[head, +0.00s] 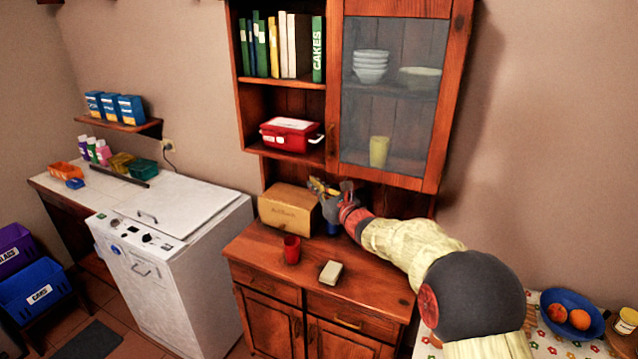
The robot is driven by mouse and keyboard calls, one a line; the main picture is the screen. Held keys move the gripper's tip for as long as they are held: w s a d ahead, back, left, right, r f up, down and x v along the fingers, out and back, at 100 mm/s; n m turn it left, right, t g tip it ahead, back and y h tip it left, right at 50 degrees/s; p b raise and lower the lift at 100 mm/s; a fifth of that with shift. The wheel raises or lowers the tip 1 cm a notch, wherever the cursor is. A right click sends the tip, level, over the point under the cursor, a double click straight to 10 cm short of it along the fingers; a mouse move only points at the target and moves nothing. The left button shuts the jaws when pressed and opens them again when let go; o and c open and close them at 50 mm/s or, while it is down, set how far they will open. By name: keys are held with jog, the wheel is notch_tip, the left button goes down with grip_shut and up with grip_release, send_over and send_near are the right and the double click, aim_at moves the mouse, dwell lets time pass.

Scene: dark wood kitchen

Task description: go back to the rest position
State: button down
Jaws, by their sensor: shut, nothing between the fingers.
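My gripper (331,203) is at the end of my arm, which reaches in from the lower right with a pale yellow sleeve and red bands. It is over the back of the wooden counter (262,246), just right of the wooden bread box (287,211) and below the wall cabinet. The fingers are small here and look shut and empty. I cannot tell whether the gripper touches the bread box. Something blue shows just below the gripper, partly hidden by it.
A red cup (291,250) and a pale block (331,272) stand on the counter. The glass-doored wall cabinet (335,100) hangs close above my arm. A white chest appliance (150,262) stands left. A blue fruit bowl (566,298) is on the table at right.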

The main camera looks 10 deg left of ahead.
jog(key=s+a+f+n+g, duration=0.3)
jog(key=s+f+n+g, duration=0.3)
jog(key=s+f+n, duration=0.4)
jog(key=s+d+f+n+g+h, duration=0.15)
jog(key=s+d+n, duration=0.25)
jog(key=s, duration=0.4)
jog(key=s+d+n+g+h, duration=0.1)
jog(key=s+d+n+g, duration=0.25)
jog(key=s, duration=0.55)
jog(key=s+d+r+n+h+b, duration=0.1)
jog(key=s+d+n+h, duration=0.35)
jog(key=s+d, duration=0.8)
jog(key=s+d+r+n+h, duration=0.1)
jog(key=s+d+n+h, duration=0.35)
jog(key=s+d, duration=0.75)
jog(key=s+d+r+t, duration=0.1)
jog(key=d+r+t, duration=0.1)
jog(key=d, duration=0.3)
jog(key=s+d+r+t+h, duration=0.1)
jog(key=d+r, duration=0.2)
jog(key=d, duration=0.3)
jog(key=shift+s+r+t+b, duration=0.15)
jog(key=shift+s+t+b, duration=0.15)
jog(key=shift+t, duration=0.1)
jog(key=shift+n, duration=0.25)
